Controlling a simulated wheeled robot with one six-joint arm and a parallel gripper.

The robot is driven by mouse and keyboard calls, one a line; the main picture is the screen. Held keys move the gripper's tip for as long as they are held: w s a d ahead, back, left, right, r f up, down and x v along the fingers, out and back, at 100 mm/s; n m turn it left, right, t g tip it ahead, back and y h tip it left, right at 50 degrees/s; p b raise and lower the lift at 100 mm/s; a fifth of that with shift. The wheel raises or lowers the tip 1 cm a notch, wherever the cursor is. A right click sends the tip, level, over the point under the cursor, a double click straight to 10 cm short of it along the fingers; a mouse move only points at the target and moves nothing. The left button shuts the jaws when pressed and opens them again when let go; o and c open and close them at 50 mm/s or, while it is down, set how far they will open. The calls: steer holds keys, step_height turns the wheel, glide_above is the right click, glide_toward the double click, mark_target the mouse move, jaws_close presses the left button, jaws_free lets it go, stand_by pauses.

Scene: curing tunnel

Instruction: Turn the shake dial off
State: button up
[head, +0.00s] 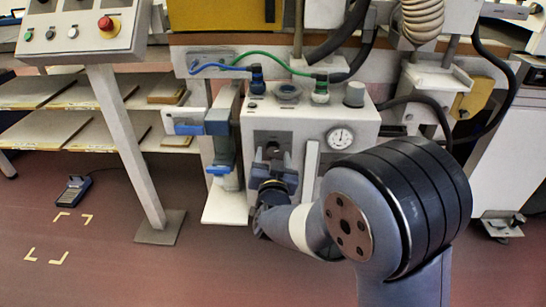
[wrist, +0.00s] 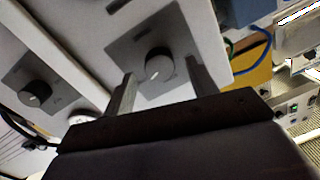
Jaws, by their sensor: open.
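A dark round dial (wrist: 158,64) with a pale pointer mark sits on a grey plate on the white control box (head: 255,125). My gripper (wrist: 160,72) is open, with one finger on each side of this dial in the wrist view and a visible gap on both sides. In the head view my gripper (head: 272,158) is at the front of the box, over a grey plate, and hides most of the dial. A second dark dial (wrist: 36,93) is on another grey plate at the left of the wrist view. I cannot read which dial is labelled shake.
A round gauge (head: 340,137) is on the box's right. Blue and green hoses (head: 245,56) run along its top. A pedestal panel with a red button (head: 107,24) is further left. The floor in front is open.

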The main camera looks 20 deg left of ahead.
steer(key=shift+w+a, duration=0.15)
steer(key=shift+w, duration=0.45)
steer(key=shift+c, duration=0.5)
steer(key=c, duration=0.9)
